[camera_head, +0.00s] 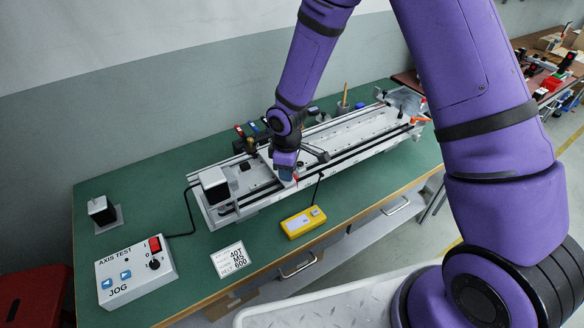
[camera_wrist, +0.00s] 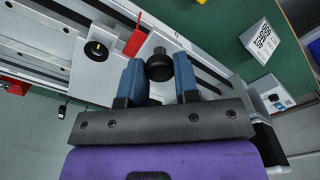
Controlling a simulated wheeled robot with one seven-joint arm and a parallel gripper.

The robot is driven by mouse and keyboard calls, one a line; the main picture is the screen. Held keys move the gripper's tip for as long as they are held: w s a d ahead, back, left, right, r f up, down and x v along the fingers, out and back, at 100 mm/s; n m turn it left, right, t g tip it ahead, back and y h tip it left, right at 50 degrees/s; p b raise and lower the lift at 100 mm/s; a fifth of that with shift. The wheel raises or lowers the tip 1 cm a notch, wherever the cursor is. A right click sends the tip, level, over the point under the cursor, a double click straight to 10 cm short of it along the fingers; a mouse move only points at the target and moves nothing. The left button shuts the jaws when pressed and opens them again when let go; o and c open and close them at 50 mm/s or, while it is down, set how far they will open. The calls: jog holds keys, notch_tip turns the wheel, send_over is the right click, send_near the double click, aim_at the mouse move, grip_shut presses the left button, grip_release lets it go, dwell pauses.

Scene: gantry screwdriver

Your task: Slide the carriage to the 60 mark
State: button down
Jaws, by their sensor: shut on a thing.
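The gantry rail (camera_head: 350,130) lies lengthwise on the green bench, with a grey motor block at its near left end. The carriage is a pale grey plate in the wrist view (camera_wrist: 88,78), with a black dial bearing a yellow mark (camera_wrist: 96,51) and a red pointer (camera_wrist: 136,38). My gripper (camera_head: 287,174) is low over the front side of the rail, near its left part, hiding much of the carriage. In the wrist view my gripper (camera_wrist: 158,80) has its blue fingers on either side of a round black knob (camera_wrist: 159,66), shut on it. I cannot read the scale marks.
A yellow handheld box (camera_head: 303,222), a printed card (camera_head: 233,260) and the jog control box (camera_head: 136,272) lie in front of the rail. A black block (camera_head: 101,209) stands at the left. Several small tools and a cup (camera_head: 343,108) sit behind the rail.

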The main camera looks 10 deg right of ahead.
jog(key=c, duration=0.9)
grip_release()
jog(key=shift+o, duration=0.2)
notch_tip(320, 180, up, 11)
